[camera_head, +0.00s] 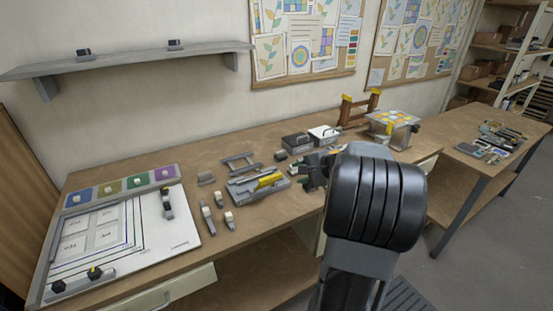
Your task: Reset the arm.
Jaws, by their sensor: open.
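My arm stands in the front right of the head view, with its large dark rounded link covering part of the workbench (150,252). My gripper (308,178) is at the left of that link, above the bench, next to a grey tray with a yellow tool (262,184). It is open, and I see nothing held in it. It is small in the picture and partly hidden by my own arm.
A white board with coloured pads (160,235) lies on the bench's left. Dark and white boxes (323,135) and a stand with a coloured panel (393,120) are behind. A second table (465,150) is at right.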

